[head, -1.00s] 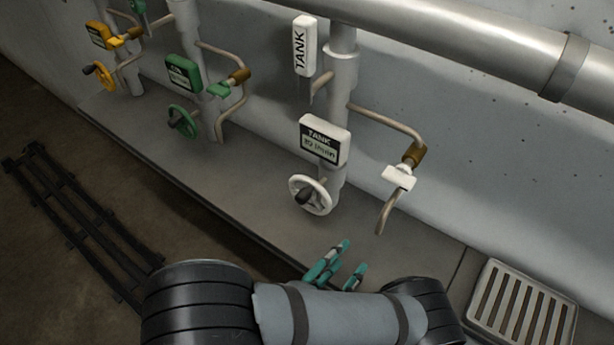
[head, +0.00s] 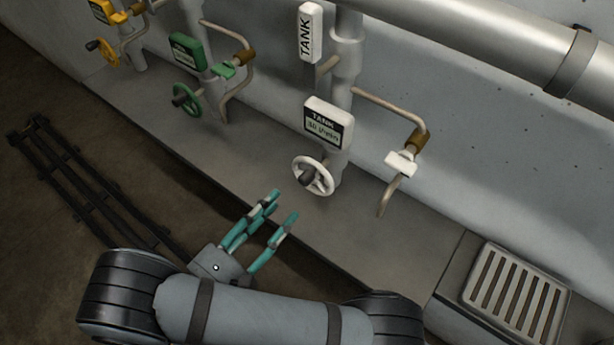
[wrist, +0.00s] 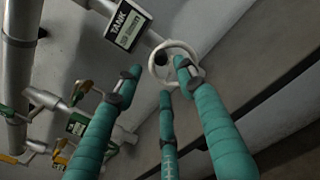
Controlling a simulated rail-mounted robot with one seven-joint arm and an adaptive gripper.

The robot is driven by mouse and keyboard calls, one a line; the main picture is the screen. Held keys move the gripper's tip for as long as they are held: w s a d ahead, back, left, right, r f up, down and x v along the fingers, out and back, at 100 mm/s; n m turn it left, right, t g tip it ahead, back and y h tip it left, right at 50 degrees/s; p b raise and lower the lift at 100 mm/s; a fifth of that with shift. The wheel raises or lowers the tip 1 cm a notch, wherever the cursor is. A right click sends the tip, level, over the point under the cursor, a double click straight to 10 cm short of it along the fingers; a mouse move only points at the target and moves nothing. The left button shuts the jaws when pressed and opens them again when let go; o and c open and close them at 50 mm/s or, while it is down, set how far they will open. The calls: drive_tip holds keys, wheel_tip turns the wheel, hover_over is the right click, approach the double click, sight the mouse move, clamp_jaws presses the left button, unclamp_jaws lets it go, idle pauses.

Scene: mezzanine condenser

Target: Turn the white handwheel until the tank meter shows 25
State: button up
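The white handwheel (head: 313,175) with a dark knob stands low on the white pipe in the head view. In the wrist view the handwheel (wrist: 176,66) is just beyond my fingertips. The tank meter (head: 329,123) is above the wheel, and it also shows in the wrist view (wrist: 128,25); its reading is too small to make out. My gripper (head: 279,205) has teal fingers spread apart and empty, in front of and to the lower left of the wheel in the head view. I see no contact with the wheel.
A white lever valve (head: 401,163) is on a bent pipe right of the meter. A green handwheel (head: 187,99) and a yellow handwheel (head: 103,50) stand to the left. A slatted grate (head: 515,292) lies at lower right. A dark floor rail (head: 85,190) runs at left.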

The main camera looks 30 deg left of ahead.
sight(302, 183)
drive_tip(key=w, duration=0.3)
drive_tip(key=w+d+p, duration=0.1)
drive_tip(key=w, duration=0.2)
drive_tip(key=w+p, duration=0.1)
drive_tip(key=w, duration=0.2)
drive_tip(key=shift+w+d, duration=0.35)
drive_tip(key=c, duration=0.3)
clamp_jaws()
